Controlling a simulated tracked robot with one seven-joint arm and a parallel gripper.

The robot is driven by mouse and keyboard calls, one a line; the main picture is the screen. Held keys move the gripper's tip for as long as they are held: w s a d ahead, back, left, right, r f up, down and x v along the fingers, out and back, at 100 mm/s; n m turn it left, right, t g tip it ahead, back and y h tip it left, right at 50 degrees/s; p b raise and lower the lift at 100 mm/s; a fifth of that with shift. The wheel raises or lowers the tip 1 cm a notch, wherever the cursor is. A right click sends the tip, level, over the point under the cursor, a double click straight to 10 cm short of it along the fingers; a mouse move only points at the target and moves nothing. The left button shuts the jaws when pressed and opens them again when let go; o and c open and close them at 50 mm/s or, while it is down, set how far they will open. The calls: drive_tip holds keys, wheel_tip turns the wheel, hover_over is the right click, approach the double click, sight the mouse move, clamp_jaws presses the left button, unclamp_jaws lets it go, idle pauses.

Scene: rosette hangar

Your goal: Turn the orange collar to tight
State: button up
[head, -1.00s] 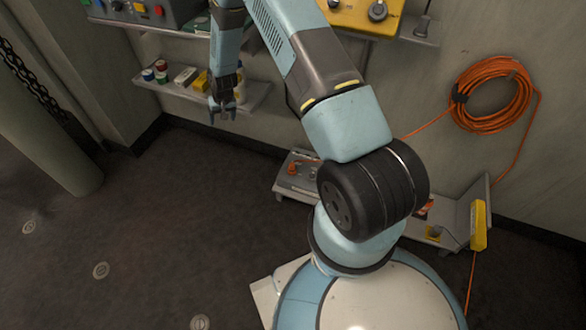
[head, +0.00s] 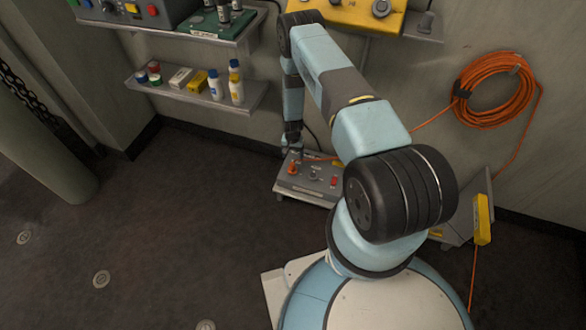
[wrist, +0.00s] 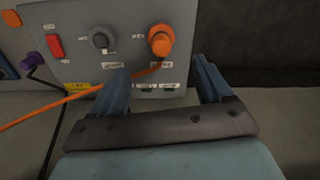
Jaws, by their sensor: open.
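The orange collar (wrist: 160,40) is a round knob-like ring on a grey panel box, with an orange cable running from it to the left. It also shows in the head view (head: 292,169) as a small orange spot on the box near the wall. My gripper (wrist: 165,80) is open and empty, its two blue fingers reaching towards the panel just short of the collar. The collar appears between the fingers' lines, nearer the left finger, and I see no contact. In the head view my gripper (head: 293,148) is just above the box.
Shelves with bottles (head: 236,86) are above left. An orange cable coil (head: 493,90) hangs on the wall. Floor at left is clear.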

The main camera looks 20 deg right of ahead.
sight(292, 167)
wheel_tip(292, 167, down, 12)
drive_tip(key=shift+w+a, duration=0.1)
idle(0.5)
